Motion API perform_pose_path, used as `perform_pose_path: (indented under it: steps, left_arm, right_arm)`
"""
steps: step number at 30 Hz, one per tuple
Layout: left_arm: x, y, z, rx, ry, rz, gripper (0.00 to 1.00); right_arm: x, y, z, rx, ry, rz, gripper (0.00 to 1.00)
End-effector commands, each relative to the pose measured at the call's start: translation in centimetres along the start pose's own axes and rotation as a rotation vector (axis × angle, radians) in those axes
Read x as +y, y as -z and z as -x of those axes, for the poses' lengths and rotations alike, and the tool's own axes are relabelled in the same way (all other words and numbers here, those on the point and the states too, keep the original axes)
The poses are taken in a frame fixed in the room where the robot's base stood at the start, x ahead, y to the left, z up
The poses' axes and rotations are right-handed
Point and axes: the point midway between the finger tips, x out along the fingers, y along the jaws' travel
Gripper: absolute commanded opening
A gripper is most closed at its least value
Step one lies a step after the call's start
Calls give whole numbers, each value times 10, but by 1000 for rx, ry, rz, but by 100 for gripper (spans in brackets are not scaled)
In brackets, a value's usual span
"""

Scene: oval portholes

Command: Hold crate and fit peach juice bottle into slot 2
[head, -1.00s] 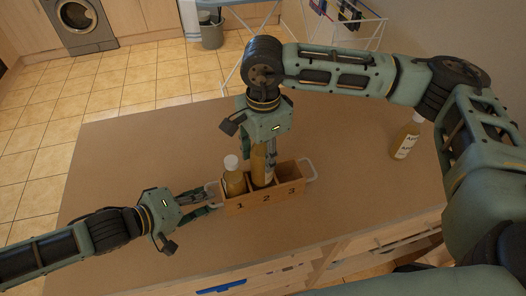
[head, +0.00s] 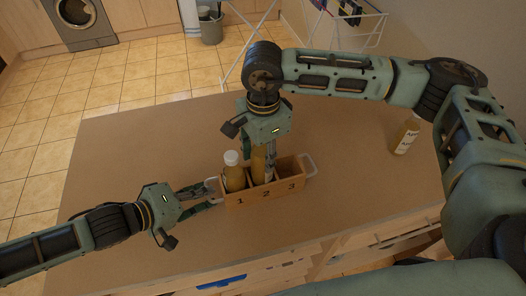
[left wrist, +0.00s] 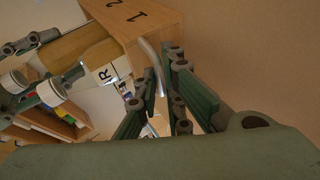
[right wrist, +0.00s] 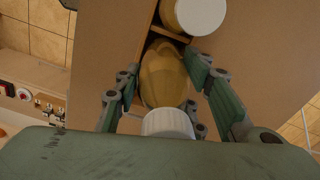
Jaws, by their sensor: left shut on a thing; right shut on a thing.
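Another white-capped bottle (head: 234,175) stands in slot 1. Slot 3 looks empty.
A third yellow bottle (head: 406,137) stands on the table (head: 130,160) at the right, near my right arm. The table around the crate's front and left is clear. A drying rack (head: 350,30) and a bin (head: 211,28) are on the floor behind.

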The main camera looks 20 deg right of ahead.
Motion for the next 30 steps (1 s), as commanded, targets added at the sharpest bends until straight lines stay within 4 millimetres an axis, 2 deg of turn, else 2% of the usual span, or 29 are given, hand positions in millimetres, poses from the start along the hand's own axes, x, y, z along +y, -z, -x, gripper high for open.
perform_pose_path:
  steps: [11,30]
  left_arm:
    - [-2,0,0,0,3,-1,0]
    - [-2,0,0,0,3,-1,0]
  right_arm:
    - [0,0,-2,-1,1,0,0]
    - [0,0,-19,-1,1,0,0]
